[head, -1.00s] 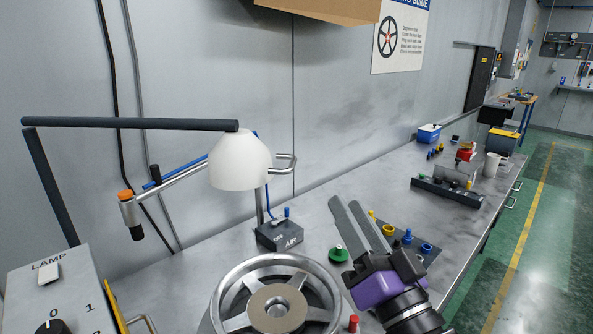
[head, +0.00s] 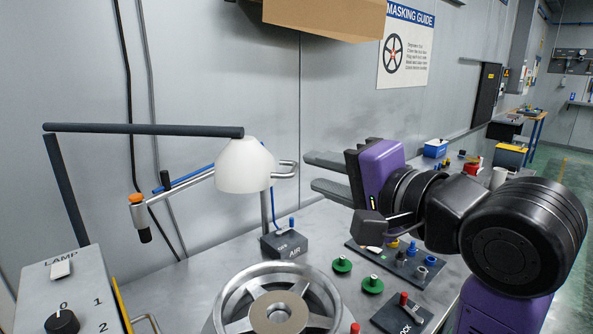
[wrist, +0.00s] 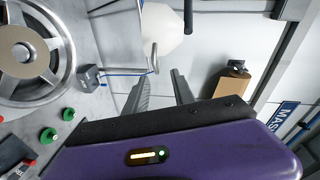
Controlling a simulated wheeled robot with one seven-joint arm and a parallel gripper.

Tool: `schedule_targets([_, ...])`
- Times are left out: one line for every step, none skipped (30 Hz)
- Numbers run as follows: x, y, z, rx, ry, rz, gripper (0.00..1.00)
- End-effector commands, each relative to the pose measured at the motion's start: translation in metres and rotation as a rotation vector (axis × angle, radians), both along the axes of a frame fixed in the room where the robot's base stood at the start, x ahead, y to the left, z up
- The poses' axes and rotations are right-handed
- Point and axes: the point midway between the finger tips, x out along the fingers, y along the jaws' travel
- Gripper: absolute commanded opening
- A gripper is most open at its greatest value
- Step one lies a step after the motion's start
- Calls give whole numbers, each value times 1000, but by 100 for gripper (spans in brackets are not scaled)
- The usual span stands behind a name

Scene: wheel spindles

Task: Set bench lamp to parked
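The bench lamp has a white shade (head: 243,166) hanging from a dark jointed arm (head: 145,129) at the left of the head view. The shade (wrist: 160,30) and handle (wrist: 154,58) also show at the top of the wrist view. My gripper (head: 308,173) is to the right of the handle, fingers pointing left at it. The fingers are apart with nothing between them, and a small gap to the handle shows. The wrist view shows the open fingers (wrist: 158,78) too.
A LAMP box (head: 62,285) with a black knob (head: 62,322) stands at lower left. A wheel (head: 278,308) lies on the bench before an AIR box (head: 287,244). An orange-tipped nozzle arm (head: 139,210) is left of the shade. A cardboard box (head: 322,18) hangs above.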

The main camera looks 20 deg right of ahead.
Motion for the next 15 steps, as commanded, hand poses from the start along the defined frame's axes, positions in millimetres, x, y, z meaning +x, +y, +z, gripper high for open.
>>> schedule_targets([-1, 0, -5, 23, 25, -5, 30])
schedule_targets([-1, -1, -6, 36, 34, -7, 30])
schedule_targets([0, 0, -7, 47, 39, -10, 30])
schedule_targets([2, 0, -7, 53, 41, -10, 30])
schedule_targets([3, 0, -7, 57, 41, -12, 30])
schedule_targets([7, 1, -8, 59, 42, -12, 30])
schedule_targets([10, 1, -8, 59, 42, -11, 30])
schedule_targets([14, 2, -9, 59, 42, -11, 30])
schedule_targets([19, 3, -10, 58, 43, -10, 30])
schedule_targets([24, 4, -11, 57, 42, -10, 30])
schedule_targets([29, 5, -12, 57, 42, -11, 30])
schedule_targets([35, 6, -12, 57, 41, -12, 30])
schedule_targets([40, 7, -13, 56, 41, -11, 30])
schedule_targets([44, 8, -13, 56, 41, -11, 30])
schedule_targets([50, 9, -15, 56, 41, -11, 30])
